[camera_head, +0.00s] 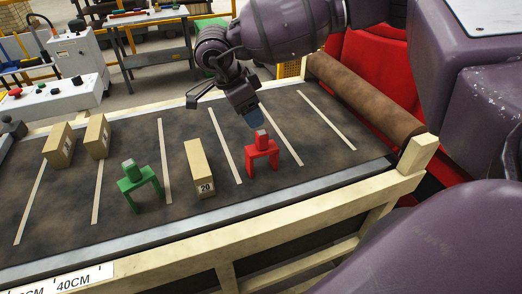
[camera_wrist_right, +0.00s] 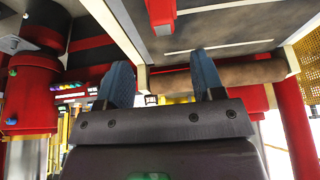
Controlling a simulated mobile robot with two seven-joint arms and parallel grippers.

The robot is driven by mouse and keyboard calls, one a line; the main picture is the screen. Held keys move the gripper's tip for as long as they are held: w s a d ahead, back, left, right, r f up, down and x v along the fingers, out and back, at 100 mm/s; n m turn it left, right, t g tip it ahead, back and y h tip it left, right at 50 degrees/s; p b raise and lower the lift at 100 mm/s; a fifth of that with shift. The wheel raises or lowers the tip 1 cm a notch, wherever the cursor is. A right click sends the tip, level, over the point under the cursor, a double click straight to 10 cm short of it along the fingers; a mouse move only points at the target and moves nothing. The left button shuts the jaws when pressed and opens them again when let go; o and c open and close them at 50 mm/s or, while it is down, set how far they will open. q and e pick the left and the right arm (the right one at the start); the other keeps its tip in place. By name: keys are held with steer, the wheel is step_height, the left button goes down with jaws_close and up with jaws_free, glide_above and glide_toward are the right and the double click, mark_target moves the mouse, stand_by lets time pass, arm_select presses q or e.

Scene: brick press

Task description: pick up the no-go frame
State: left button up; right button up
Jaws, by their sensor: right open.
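The red frame (camera_head: 262,154), taken as the no-go frame, stands upright on its legs on the brown belt, with a small light block on its top. My right gripper (camera_head: 254,117) is just above and behind it, with its blue fingertips pointing down towards it. In the right wrist view the two blue fingers of my right gripper (camera_wrist_right: 163,78) are spread apart with nothing between them. Part of the red frame (camera_wrist_right: 161,12) shows at the top edge there, beyond the fingertips. A similar green frame (camera_head: 139,186) stands further left on the belt. My left gripper is not in view.
A tan block marked 20 (camera_head: 199,168) stands between the two frames. Two more tan blocks (camera_head: 59,145) (camera_head: 97,136) stand at the left. Pale stripes divide the belt. A wooden rail (camera_head: 220,242) runs along the near edge, and a brown roller (camera_head: 365,95) lies at the right.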

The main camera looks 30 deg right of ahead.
mark_target(261, 132)
steer(key=p+x, duration=0.1)
steer(key=x, duration=0.4)
steer(key=p+x, duration=0.1)
steer(key=x, duration=0.4)
steer(key=shift+w+d+f, duration=0.1)
steer(key=shift+w+f, duration=0.15)
steer(key=shift+f, duration=0.05)
steer(key=c, duration=1.1)
steer(key=shift+c, duration=0.2)
